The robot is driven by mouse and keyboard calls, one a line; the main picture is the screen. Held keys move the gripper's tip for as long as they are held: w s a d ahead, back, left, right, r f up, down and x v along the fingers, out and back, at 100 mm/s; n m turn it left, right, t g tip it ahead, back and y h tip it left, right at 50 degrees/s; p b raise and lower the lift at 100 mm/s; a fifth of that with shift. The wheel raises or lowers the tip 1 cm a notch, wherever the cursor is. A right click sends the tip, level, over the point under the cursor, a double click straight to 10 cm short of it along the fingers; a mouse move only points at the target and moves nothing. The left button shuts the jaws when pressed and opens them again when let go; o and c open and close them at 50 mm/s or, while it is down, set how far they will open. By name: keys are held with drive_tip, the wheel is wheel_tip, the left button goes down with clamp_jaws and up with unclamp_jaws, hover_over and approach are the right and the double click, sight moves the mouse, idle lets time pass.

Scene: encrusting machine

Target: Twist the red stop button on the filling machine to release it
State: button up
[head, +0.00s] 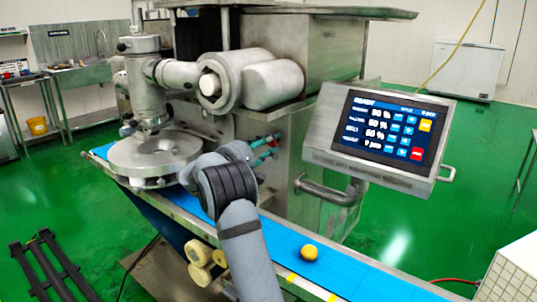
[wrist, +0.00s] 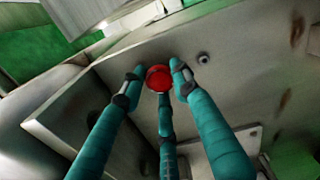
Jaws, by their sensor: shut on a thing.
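The red stop button (wrist: 159,78) is a round red knob on the grey metal side of the filling machine (head: 305,60), seen in the wrist view. My gripper (wrist: 157,82) has its teal fingers closed around the button, one at the left, one at the right and one below. In the head view my gripper (head: 267,148) reaches the machine's side just above the conveyor.
A blue conveyor belt (head: 350,272) runs below my arm, with a yellow ball (head: 309,252) on it. A tilted touchscreen panel (head: 385,135) and a bent metal pipe (head: 325,190) stand to the right of my gripper. A round metal disc (head: 155,152) is at the left.

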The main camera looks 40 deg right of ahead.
drive_tip(key=shift+d+r+m+b, duration=0.2)
drive_tip(key=shift+r+m+b, duration=0.05)
drive_tip(key=shift+m+b, duration=0.05)
drive_tip(key=o, duration=0.7)
drive_tip(key=shift+o, duration=1.2)
drive_tip(key=shift+w+d+f, duration=0.1)
drive_tip(key=shift+d+f, duration=0.05)
drive_tip(key=shift+f, duration=0.05)
drive_tip(key=shift+o, duration=1.1)
drive_tip(key=shift+a, duration=0.2)
drive_tip(key=v, duration=1.2)
drive_tip(key=shift+f, duration=0.1)
